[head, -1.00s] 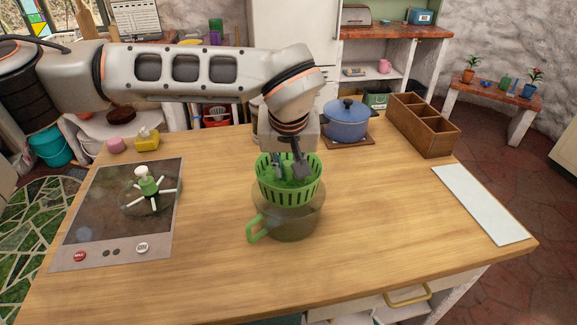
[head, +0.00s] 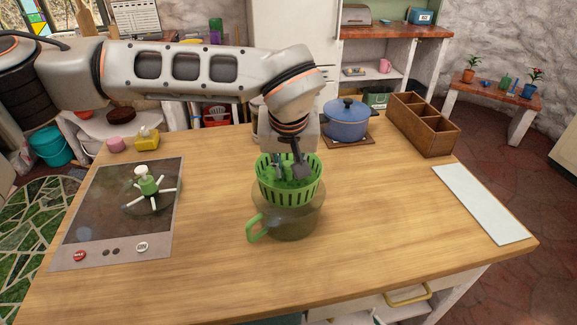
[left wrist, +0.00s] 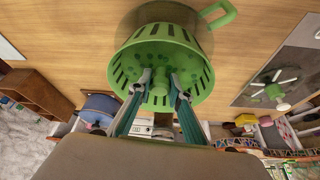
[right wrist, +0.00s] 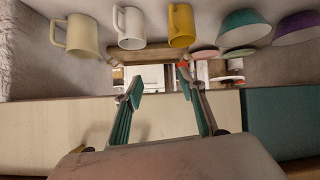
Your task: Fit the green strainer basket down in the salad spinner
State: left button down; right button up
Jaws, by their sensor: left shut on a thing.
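The green slotted strainer basket (head: 289,190) is upright over the salad spinner bowl (head: 289,224), a see-through brown bowl with a green handle. The basket's lower part is at the bowl's mouth and most of its wall shows above the rim. My left gripper (head: 290,166) reaches down into the basket and is shut on its green centre post. The left wrist view shows the basket (left wrist: 199,62) from above, with the fingers (left wrist: 160,84) at the post. My right gripper (right wrist: 159,80) is open and empty, away from the counter.
A lid-like disc with a green and white knob (head: 149,186) lies on the dark cooktop (head: 95,215) at left. A blue pot (head: 346,124), a wooden divided box (head: 440,140) and a white board (head: 480,205) stand right. The front counter is clear. Mugs (right wrist: 181,27) hang near my right gripper.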

aim_at(289, 178)
pick_arm(q)
jog(key=shift+f, duration=0.3)
jog(key=shift+f+b, duration=0.5)
jog(key=shift+f, duration=0.05)
dwell(0.4)
jog(key=shift+f+b, duration=0.8)
jog(key=shift+f, duration=0.5)
dwell(0.6)
jog(key=shift+f+b, duration=1.55)
jog(key=shift+f, duration=1.25)
dwell(1.4)
jog(key=c, duration=1.8)
grip_release()
